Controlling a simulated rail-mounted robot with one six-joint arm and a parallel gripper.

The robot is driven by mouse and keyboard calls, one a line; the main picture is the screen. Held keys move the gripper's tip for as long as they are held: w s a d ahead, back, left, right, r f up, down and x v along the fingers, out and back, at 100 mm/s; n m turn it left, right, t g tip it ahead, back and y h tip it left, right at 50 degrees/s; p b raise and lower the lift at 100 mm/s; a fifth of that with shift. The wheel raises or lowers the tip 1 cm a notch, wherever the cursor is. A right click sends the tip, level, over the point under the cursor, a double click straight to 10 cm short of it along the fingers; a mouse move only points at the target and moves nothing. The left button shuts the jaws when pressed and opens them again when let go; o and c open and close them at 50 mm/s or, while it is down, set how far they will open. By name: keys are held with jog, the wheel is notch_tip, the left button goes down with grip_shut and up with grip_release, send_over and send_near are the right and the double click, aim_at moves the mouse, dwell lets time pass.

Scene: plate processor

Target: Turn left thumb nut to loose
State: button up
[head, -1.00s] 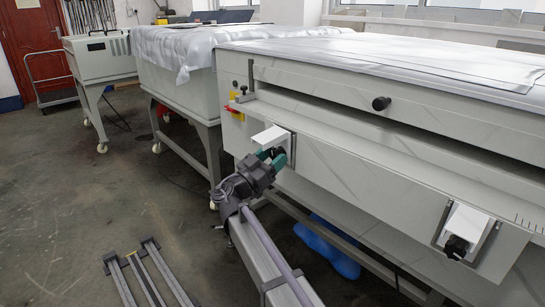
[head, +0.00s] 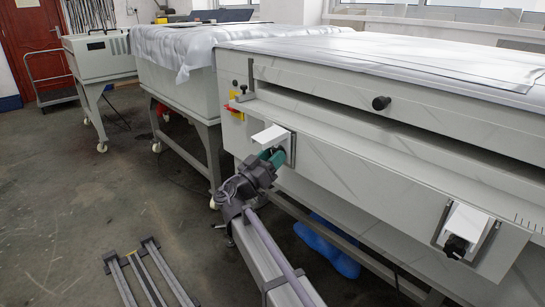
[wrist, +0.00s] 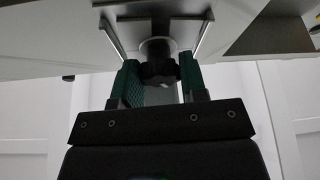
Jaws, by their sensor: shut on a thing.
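The left thumb nut (wrist: 158,70) is a black lobed knob under a white bracket (head: 270,134) on the front of the plate processor (head: 350,165). In the wrist view my gripper (wrist: 158,84) has its two green fingers on either side of the nut, shut on it. In the head view my gripper (head: 272,157) is at the left bracket, and its fingers hide the nut. The right thumb nut (head: 455,246) is black and sits below a second white bracket (head: 467,219) at the lower right, apart from my gripper.
A black round knob (head: 381,103) sticks out of the upper front panel. A red and yellow switch (head: 235,112) is at the machine's left end. A blue object (head: 328,245) lies on the floor beneath. The floor (head: 70,200) at left is mostly clear.

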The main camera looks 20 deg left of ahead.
jog(key=n+y, duration=0.1)
jog(key=n, duration=0.2)
jog(key=n+y+p, duration=0.1)
jog(key=n+y, duration=0.1)
jog(key=n, duration=0.1)
jog(key=shift+s+d+r+t, duration=0.1)
jog(key=shift+r+t, duration=0.05)
jog(key=shift+t, duration=0.15)
jog(key=shift+n+y+p, duration=0.4)
jog(key=shift+n+y, duration=0.4)
jog(key=shift+n, duration=1.1)
jog(key=o, duration=0.9)
jog(key=b+v, duration=0.3)
jog(key=v, duration=0.8)
jog(key=shift+r, duration=0.1)
